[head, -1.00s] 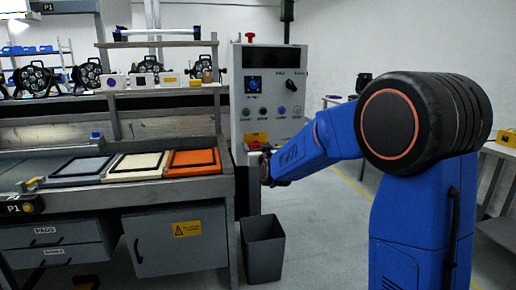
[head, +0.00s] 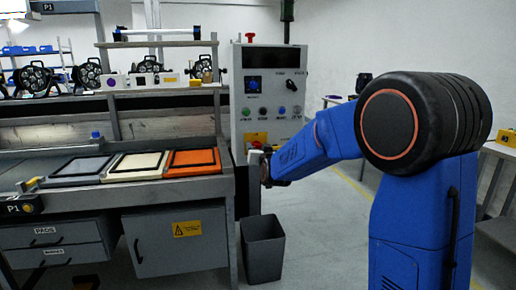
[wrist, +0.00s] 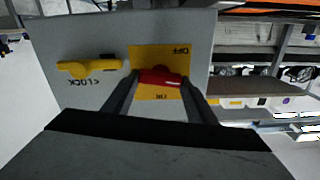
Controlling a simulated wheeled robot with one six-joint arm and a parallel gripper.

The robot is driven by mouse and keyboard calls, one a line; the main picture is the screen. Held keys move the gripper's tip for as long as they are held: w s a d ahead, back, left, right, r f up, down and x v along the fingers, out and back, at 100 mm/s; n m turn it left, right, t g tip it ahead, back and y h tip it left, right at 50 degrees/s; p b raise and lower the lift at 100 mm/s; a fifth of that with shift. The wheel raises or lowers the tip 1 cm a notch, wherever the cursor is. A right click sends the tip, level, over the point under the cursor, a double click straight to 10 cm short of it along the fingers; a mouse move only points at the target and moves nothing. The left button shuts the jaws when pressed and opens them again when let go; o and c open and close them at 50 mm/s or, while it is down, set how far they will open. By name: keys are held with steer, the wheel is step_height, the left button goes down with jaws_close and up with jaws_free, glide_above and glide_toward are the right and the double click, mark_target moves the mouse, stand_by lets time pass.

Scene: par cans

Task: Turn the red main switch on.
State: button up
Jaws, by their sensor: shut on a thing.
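The red main switch (wrist: 160,76) sits on a yellow plate (wrist: 147,54) on a grey panel. The wrist view shows the plate upside down, with OFF at the top edge and another marking below the red handle. My gripper (wrist: 159,85) has one finger on each side of the red handle and is shut on it. In the head view my gripper (head: 262,164) is at the lower front of the grey control cabinet (head: 269,85), just below the yellow plate (head: 256,138). The switch is mostly hidden there.
A yellow lock handle (wrist: 88,67) is beside the switch plate in the wrist view. A workbench (head: 95,196) with flat coloured frames stands left of the cabinet. A dark bin (head: 263,250) stands on the floor below my gripper. Floor to the right of the bin is clear.

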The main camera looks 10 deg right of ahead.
steer(key=m, duration=0.4)
steer(key=shift+d, duration=0.1)
steer(key=m, duration=0.4)
steer(key=shift+f, duration=0.1)
steer(key=m, duration=0.4)
steer(key=shift+d+f+m, duration=0.1)
steer(key=shift+m, duration=0.2)
steer(key=shift+f+m, duration=0.1)
steer(key=shift+m, duration=1.5)
steer(key=o, duration=1.1)
steer(key=shift+c, duration=0.2)
